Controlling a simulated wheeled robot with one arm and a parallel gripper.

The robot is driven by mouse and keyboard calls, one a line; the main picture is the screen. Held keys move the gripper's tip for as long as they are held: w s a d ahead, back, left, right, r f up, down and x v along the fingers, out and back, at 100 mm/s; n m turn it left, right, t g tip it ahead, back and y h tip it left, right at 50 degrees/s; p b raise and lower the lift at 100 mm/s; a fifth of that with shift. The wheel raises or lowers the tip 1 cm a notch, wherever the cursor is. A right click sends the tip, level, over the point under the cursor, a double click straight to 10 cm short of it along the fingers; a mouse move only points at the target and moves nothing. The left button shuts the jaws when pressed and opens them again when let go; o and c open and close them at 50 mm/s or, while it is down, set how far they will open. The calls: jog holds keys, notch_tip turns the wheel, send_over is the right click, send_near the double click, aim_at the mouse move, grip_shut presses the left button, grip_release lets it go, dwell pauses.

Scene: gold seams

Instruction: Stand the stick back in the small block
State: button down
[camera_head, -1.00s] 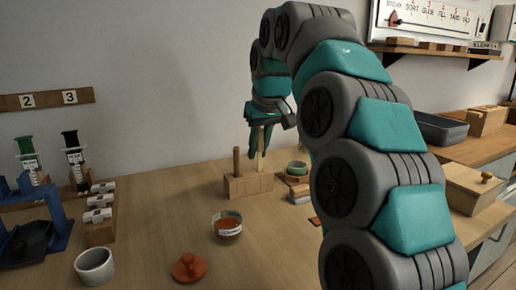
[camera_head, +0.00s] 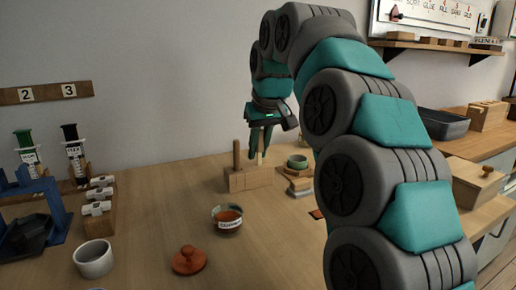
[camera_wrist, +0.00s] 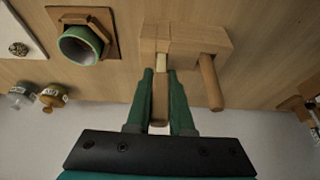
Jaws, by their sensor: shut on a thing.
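The small wooden block (camera_head: 240,182) stands on the table toward the back. It also shows in the wrist view (camera_wrist: 185,40). A darker round peg (camera_head: 237,156) stands upright in its left part in the head view; it is on the right in the wrist view (camera_wrist: 211,84). My gripper (camera_head: 257,152) is above the block's right part, fingers pointing down. In the wrist view my gripper (camera_wrist: 161,80) is shut on a stick (camera_wrist: 160,100). The stick's pale lower end (camera_wrist: 162,63) is at the block; I cannot tell whether it is inside a hole.
A green-rimmed round piece (camera_head: 297,162) sits on a wooden stand right of the block. A labelled pot (camera_head: 227,219), an orange knobbed lid (camera_head: 189,261) and a white cup (camera_head: 94,259) stand in front. A blue stand (camera_head: 40,215) is at left. The middle table is partly clear.

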aim_at(262, 134)
jog(key=shift+f, duration=0.15)
dwell(0.8)
jog(key=c, duration=0.7)
grip_release()
jog(key=shift+p+v, duration=1.4)
jog(key=shift+v, duration=1.1)
